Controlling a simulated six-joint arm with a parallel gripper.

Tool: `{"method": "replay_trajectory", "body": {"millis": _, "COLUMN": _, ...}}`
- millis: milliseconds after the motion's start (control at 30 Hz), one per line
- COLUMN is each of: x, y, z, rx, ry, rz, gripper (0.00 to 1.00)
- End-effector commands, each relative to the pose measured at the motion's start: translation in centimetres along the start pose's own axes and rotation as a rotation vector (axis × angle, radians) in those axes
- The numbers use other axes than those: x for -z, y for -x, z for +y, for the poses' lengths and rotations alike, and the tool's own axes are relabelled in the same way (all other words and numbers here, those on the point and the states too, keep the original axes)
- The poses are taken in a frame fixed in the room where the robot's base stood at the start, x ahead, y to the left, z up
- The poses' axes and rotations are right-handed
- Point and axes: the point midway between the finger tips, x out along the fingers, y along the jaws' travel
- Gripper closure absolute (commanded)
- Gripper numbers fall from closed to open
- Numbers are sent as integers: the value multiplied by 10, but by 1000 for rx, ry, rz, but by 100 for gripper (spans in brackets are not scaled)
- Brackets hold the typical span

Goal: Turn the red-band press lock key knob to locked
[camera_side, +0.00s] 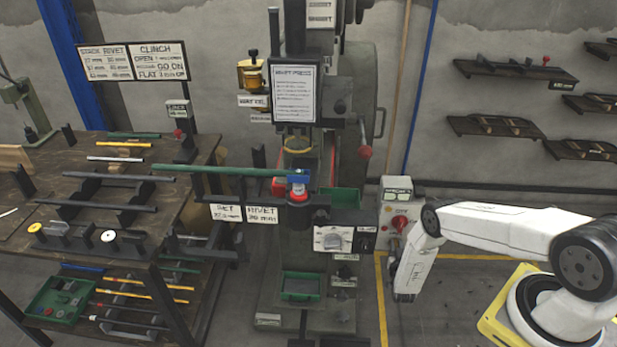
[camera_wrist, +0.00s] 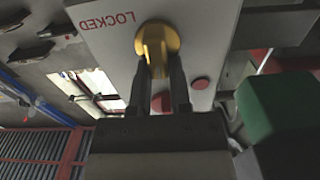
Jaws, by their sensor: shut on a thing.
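In the wrist view, a brass-yellow knob (camera_wrist: 156,40) stands out from a pale grey panel (camera_wrist: 108,42). The word LOCKED is printed on the panel left of the knob and shows upside down. My gripper (camera_wrist: 161,72) is shut on the stem of the knob, one dark finger on each side. In the side view, my white arm reaches left and bends down beside the press (camera_side: 297,120); my fingers and the knob cannot be made out there.
Two red round buttons (camera_wrist: 200,83) sit on the panel near my fingers. A dark green block (camera_wrist: 272,108) is close on the right. In the side view, a grey control box (camera_side: 398,205) with a red knob stands beside my arm. A workbench (camera_side: 150,235) with rods stands at left.

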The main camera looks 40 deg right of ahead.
Motion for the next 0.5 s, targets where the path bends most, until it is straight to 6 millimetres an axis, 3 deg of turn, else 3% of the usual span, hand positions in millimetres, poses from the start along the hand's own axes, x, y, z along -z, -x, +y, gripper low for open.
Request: {"method": "replay_trajectory", "body": {"millis": 500, "x": -1, "y": 0, "z": 5, "rx": 0, "ry": -256, "rz": -1, "gripper": 100}}
